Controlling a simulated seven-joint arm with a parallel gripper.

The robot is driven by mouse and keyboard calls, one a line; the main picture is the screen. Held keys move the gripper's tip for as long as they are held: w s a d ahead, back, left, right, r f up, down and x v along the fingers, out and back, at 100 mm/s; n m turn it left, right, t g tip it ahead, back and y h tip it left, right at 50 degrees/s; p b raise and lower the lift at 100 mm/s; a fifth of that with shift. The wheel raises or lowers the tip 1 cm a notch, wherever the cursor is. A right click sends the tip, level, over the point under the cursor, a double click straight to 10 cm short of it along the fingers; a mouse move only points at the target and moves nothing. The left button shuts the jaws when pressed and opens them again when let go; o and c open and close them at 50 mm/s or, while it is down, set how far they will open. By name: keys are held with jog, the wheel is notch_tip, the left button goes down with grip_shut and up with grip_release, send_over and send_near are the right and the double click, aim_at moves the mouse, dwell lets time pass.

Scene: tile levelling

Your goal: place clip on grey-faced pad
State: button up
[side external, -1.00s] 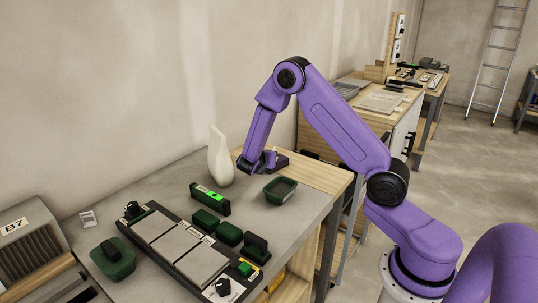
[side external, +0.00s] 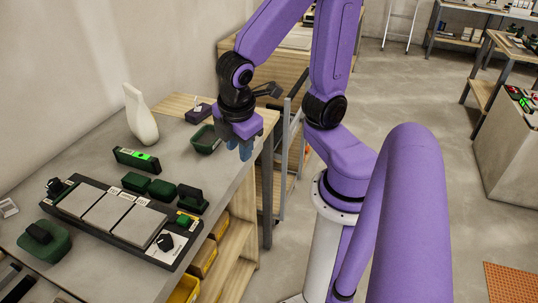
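My gripper (side external: 237,145), with blue-grey fingers, points down near the table's right edge, beside a dark green tray (side external: 205,140). It appears empty; the finger gap is too small to judge. A black-topped green block (side external: 190,198) stands at the right end of a row with two plain green blocks (side external: 135,182) (side external: 162,190). A black piece (side external: 39,232) sits on a green holder (side external: 44,246) at the left. I cannot tell which piece is the clip. Grey tiles (side external: 108,212) lie in a black frame (side external: 68,214); which pad is grey-faced is unclear.
A green level (side external: 136,158) lies behind the blocks. A cream vase (side external: 140,118) and a small dark purple block (side external: 198,113) stand further back. Yellow bins (side external: 186,289) sit under the table.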

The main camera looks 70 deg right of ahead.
jog(key=s+a+r+m+g+y, duration=0.1)
jog(key=s+a+y, duration=0.1)
jog(key=s, duration=0.6)
jog(key=shift+a+y, duration=0.2)
jog(key=shift+y, duration=0.3)
dwell(0.4)
